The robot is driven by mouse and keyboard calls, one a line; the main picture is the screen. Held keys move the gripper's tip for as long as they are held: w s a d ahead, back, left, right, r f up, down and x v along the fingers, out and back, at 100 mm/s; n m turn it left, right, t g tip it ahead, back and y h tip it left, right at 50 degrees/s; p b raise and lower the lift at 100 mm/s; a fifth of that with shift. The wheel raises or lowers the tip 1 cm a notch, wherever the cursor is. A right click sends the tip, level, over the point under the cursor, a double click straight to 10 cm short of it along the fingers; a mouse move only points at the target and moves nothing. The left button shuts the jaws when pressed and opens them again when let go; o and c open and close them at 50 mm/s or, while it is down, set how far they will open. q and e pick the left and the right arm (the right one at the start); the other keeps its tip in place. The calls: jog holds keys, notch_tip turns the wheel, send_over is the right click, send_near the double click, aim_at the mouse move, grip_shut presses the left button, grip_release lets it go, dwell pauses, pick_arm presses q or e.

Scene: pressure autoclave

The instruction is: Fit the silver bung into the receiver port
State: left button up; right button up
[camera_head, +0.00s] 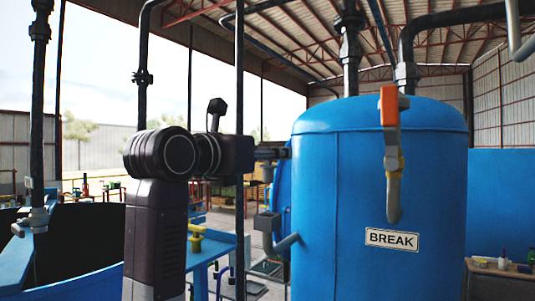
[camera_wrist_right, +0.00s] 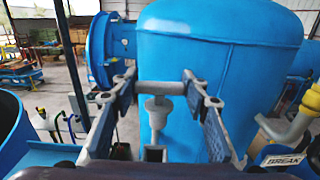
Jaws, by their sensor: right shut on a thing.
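In the right wrist view, a silver-grey bung (camera_wrist_right: 158,103), with a crossbar on top and a stem tapering downward, sits between the fingers of my right gripper (camera_wrist_right: 160,88). The fingers are shut on the ends of its crossbar. A small grey square fitting (camera_wrist_right: 155,153), which looks like the receiver port, shows below the stem. A gap appears between them. In the head view, my right gripper (camera_head: 270,154) is small and dark beside the blue tank, above a grey box-shaped fitting (camera_head: 267,222) on a bent pipe. My left gripper is not in view.
The large blue tank (camera_head: 379,190) stands close to the right of my gripper. An orange-handled valve (camera_head: 390,106) and a BREAK sign (camera_head: 391,239) are on its front. Vertical black pipes (camera_head: 240,90) pass near the arm. An open blue vessel (camera_head: 75,282) is at left.

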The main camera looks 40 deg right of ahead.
aim_at(265, 179)
jog(key=f+b, duration=0.1)
jog(key=f, duration=0.1)
jog(key=f+b, duration=0.1)
jog(key=shift+w+f+b, duration=0.2)
jog(key=shift+f+b, duration=0.15)
jog(key=shift+s+f+b, duration=0.1)
jog(key=shift+f+b, duration=0.5)
jog(key=shift+f, duration=0.15)
dwell(0.5)
jog(key=shift+f+b, duration=1.85)
jog(key=shift+f, duration=0.25)
jog(key=o, duration=1.3)
jog(key=shift+c, duration=0.2)
notch_tip(265, 179, up, 10)
jog(key=shift+r, duration=0.1)
